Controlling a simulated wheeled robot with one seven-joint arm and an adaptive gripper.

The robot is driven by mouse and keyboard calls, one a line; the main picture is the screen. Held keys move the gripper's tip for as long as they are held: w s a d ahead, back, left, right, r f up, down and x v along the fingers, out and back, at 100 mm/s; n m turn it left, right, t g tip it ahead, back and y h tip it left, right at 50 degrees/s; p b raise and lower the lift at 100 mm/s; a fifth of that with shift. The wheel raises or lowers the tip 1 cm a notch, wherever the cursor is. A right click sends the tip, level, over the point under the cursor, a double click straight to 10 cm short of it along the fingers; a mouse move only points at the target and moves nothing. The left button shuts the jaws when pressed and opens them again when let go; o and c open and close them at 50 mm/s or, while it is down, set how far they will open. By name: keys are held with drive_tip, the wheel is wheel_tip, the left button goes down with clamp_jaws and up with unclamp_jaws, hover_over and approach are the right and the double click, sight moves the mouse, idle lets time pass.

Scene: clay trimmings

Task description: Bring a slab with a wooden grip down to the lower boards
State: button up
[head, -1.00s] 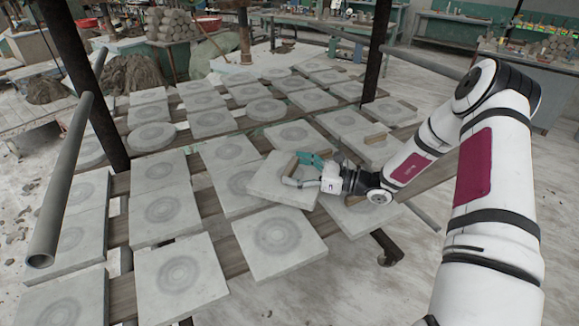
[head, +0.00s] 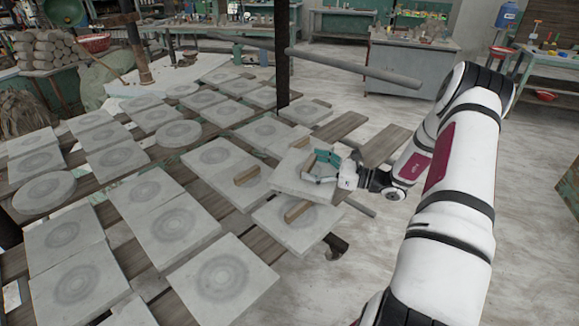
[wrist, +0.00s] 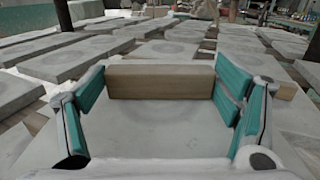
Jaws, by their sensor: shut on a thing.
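My gripper (head: 318,165) is shut on the wooden grip (wrist: 160,82) of a pale square slab (head: 290,180). In the wrist view the teal finger pads stand at both ends of the grip, with the slab's grey face (wrist: 160,135) below. The held slab is near the rack's right edge, roughly level, and overlaps other slabs in the picture; the gap beneath it is hard to tell. Bare wooden boards (head: 385,147) stick out behind it to the right, one more (head: 341,126) farther back. What lies under the slab is hidden.
Another slab with a wooden grip (head: 283,235) lies just in front, and one more (head: 228,188) lies to the left. Plain slabs (head: 220,280) cover much of the rack. A dark post (head: 282,70) and a grey pipe (head: 355,68) stand behind. Open floor (head: 330,290) lies right.

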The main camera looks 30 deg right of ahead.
drive_tip(key=s+d+m+t+h, duration=0.2)
drive_tip(key=s+d+m+h, duration=0.3)
drive_tip(key=s+d, duration=1.75)
drive_tip(key=shift+n+h, duration=0.4)
drive_tip(key=shift+s+a+f+b+x, duration=0.2)
drive_tip(key=shift+b+x, duration=0.7)
drive_tip(key=shift+x, duration=2.65)
drive_tip(key=shift+w+a+f+b+x, duration=0.2)
drive_tip(key=shift+b+x, duration=0.7)
drive_tip(key=shift+x, duration=2.6)
drive_tip(key=shift+s+a+f+b+x, duration=0.3)
drive_tip(key=shift+b+x, duration=0.6)
drive_tip(key=shift+x, duration=2.65)
drive_tip(key=shift+w+f+t, duration=0.15)
drive_tip(key=shift+w+t, duration=0.15)
drive_tip(key=shift+s+f+b, duration=0.1)
drive_tip(key=shift+f+b, duration=0.95)
drive_tip(key=shift+f, duration=0.55)
drive_tip(key=shift+f, duration=0.35)
drive_tip(key=o, duration=1.9)
